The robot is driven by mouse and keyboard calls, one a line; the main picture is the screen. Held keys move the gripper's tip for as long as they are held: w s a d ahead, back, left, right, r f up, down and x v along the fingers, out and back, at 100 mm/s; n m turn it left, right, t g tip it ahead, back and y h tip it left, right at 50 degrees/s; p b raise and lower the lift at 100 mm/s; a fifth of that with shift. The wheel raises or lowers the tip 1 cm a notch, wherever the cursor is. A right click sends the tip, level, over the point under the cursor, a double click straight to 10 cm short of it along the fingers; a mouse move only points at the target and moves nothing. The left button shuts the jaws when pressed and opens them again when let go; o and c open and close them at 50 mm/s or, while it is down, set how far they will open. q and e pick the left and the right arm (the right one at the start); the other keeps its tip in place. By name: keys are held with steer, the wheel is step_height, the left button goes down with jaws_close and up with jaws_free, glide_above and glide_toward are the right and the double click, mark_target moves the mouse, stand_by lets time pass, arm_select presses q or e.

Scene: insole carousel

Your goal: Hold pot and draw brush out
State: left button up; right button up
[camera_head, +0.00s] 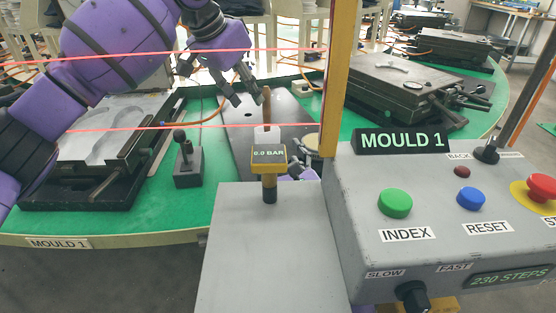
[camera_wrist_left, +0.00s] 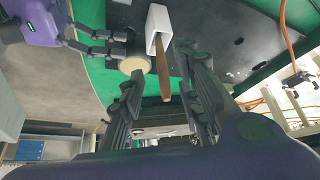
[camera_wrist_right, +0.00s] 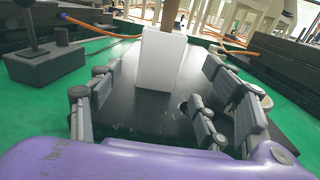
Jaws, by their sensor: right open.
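The white pot (camera_head: 267,138) stands on a dark plate, with the brown brush handle (camera_head: 267,106) sticking up out of it. My left gripper (camera_head: 245,96) is open beside the handle's top. In the left wrist view the handle (camera_wrist_left: 163,72) lies between its spread fingers, with gaps visible. The pot (camera_wrist_left: 158,25) is beyond them. My right gripper (camera_wrist_right: 162,80) is open, and the pot (camera_wrist_right: 162,62) stands ahead between its fingers, apart from them. The brush's bristles are hidden inside the pot. The grey control box hides most of my right gripper in the head view.
A round beige-topped item (camera_wrist_left: 135,65) is close by my right fingers. A black lever block (camera_head: 188,165) stands left of the plate. The control box (camera_head: 440,220) and yellow post (camera_head: 336,80) stand in front at right. Moulds sit on the green carousel.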

mark_target(272, 137)
steer(key=shift+x, duration=3.85)
steer(key=shift+f, duration=0.15)
steer(key=c, duration=1.3)
